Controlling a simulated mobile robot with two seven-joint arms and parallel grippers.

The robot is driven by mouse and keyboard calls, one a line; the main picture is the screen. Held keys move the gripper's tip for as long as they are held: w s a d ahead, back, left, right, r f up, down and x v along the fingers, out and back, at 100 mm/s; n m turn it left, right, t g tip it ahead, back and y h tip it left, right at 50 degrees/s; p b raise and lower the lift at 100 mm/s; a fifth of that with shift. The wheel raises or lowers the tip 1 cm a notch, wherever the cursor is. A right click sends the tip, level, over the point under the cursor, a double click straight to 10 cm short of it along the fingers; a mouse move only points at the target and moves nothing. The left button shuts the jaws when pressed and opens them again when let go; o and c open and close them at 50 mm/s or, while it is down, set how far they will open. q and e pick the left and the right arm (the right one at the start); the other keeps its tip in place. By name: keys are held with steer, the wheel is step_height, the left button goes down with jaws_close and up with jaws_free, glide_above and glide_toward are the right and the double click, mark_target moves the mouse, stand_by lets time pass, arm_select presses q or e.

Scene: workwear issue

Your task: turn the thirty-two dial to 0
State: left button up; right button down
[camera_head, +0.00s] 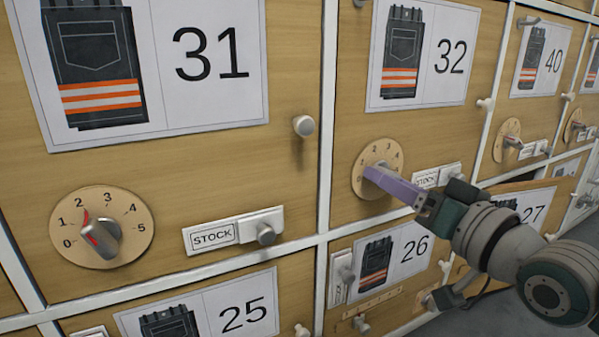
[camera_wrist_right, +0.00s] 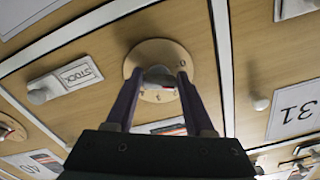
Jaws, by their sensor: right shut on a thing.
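The round wooden dial plate (camera_head: 381,149) of door 32 sits below the card (camera_head: 424,55) marked 32. Some of its numbers show along the top, and the fingers cover part of it. My right gripper (camera_head: 370,172) reaches in from the right, its purple fingers shut on the knob. In the right wrist view, the fingers (camera_wrist_right: 160,80) close on both sides of the grey knob (camera_wrist_right: 158,73) in front of the dial plate (camera_wrist_right: 150,51). My left gripper is not in view.
The door marked 27 (camera_head: 535,205) appears ajar behind my right arm.

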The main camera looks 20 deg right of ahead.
steer(key=shift+d+n+p, duration=0.15)
steer(key=shift+n+p, duration=1.75)
steer(key=shift+n, duration=1.6)
steer(key=shift+f, duration=0.1)
steer(key=shift+c, duration=1.3)
jaws_free()
steer(key=s+p, duration=0.5)
steer(key=s, duration=0.5)
steer(key=shift+d, duration=0.4)
